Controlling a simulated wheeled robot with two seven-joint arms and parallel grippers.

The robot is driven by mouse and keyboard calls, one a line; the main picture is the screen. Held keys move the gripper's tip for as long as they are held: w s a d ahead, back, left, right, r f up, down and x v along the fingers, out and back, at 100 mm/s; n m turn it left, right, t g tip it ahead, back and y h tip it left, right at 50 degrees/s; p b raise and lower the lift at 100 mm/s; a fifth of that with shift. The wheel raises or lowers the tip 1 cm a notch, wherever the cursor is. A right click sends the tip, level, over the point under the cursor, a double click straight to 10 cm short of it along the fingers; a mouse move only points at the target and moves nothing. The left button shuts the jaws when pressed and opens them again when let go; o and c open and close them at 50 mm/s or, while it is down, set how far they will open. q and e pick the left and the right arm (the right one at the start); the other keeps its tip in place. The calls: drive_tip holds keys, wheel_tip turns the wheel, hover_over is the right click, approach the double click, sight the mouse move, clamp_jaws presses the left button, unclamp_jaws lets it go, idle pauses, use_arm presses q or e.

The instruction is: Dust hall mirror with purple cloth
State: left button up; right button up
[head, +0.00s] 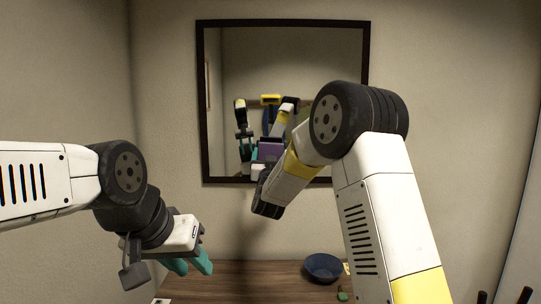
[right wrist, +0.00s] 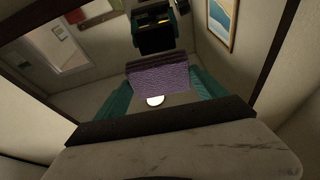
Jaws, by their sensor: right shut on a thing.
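The hall mirror (head: 233,65) hangs on the wall, upright in a dark frame. It fills much of the right wrist view (right wrist: 95,85), where it reflects the room. The purple cloth (right wrist: 160,78) is between the teal fingers of my right gripper (right wrist: 158,88), which is shut on it, close in front of the glass. Whether the cloth touches the glass is unclear. My left gripper (head: 190,267) is open and empty, low at the left, above the wooden surface.
A wooden surface (head: 240,278) lies below the mirror. A dark blue bowl (head: 323,267) stands on it, with a small green item (head: 342,295) near it. My right arm covers the mirror's lower right part. The wall left of the mirror is clear.

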drive_tip(key=shift+s, duration=0.1)
drive_tip(key=shift+s, duration=1.4)
